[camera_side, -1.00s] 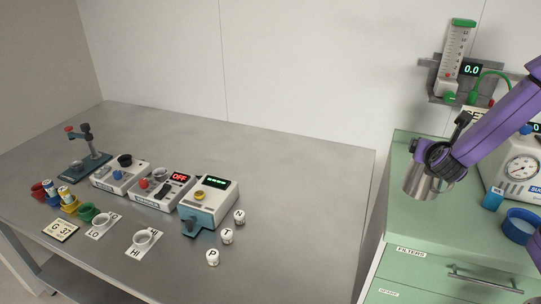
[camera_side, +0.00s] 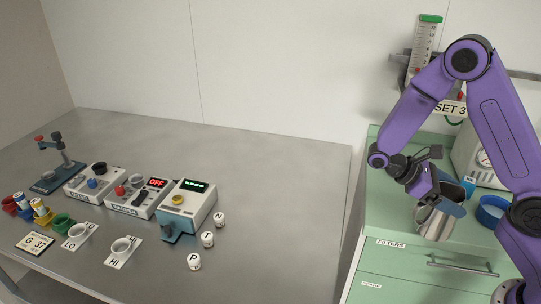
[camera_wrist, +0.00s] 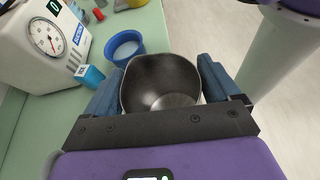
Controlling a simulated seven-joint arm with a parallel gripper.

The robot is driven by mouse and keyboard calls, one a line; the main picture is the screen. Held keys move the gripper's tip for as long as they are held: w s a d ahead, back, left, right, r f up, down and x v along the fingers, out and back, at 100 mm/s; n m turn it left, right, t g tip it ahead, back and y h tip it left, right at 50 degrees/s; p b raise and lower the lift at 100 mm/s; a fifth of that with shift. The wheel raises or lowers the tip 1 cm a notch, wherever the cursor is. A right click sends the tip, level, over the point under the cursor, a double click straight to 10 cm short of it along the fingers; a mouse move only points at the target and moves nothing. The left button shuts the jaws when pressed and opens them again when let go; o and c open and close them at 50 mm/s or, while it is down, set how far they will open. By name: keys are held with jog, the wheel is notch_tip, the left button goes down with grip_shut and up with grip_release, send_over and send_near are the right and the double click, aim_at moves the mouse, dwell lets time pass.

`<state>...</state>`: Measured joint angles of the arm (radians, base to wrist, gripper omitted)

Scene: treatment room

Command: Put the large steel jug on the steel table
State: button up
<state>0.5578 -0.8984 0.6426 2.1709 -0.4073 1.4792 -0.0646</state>
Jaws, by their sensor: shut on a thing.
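The large steel jug (camera_side: 436,222) is held by my gripper (camera_side: 447,200) over the front part of the green cabinet's top. In the wrist view the open mouth of the jug (camera_wrist: 160,84) faces the camera, and it looks empty. The gripper's blue fingers (camera_wrist: 160,92) are shut on the jug from both sides. I cannot tell whether its base touches the cabinet top. The steel table (camera_side: 270,170) is to the left, across a gap from the cabinet.
On the table, several devices, cups, and lettered white pieces like the P piece (camera_side: 194,262) stand left and front. Its back right is clear.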

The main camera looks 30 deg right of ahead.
aim_at(437, 218)
jog(key=a+m+g+y, duration=0.1)
jog(key=s+a+m+g+y, duration=0.1)
jog(key=m+y, duration=0.1)
jog(key=s+a+m+g+y, duration=0.1)
jog(key=a+m, duration=0.1)
jog(key=shift+s+f+y, duration=0.2)
jog(key=shift+f+y, duration=0.2)
jog(key=a+m+g+y, duration=0.1)
jog(key=a+m+y, duration=0.3)
jog(key=shift+s+a+f+y, duration=0.1)
jog(key=shift+a+y, duration=0.05)
jog(key=shift+y, duration=0.25)
jog(key=w+a+r+m+t+y, duration=0.4)
jog(key=w+a+m+t+y, duration=0.8)
jog(key=w+m, duration=0.35)
jog(key=w+d+r+m+t, duration=0.2)
jog(key=w+d+m+t, duration=0.2)
jog(key=w+m+t, duration=0.5)
jog(key=w+a+f, duration=0.1)
jog(key=w+f, duration=1.1)
jog(key=w, duration=0.2)
jog(key=shift+w+a+f, duration=0.15)
jog(key=shift+a+f, duration=0.05)
jog(key=shift+f, duration=0.1)
jog(key=shift+f, duration=0.1)
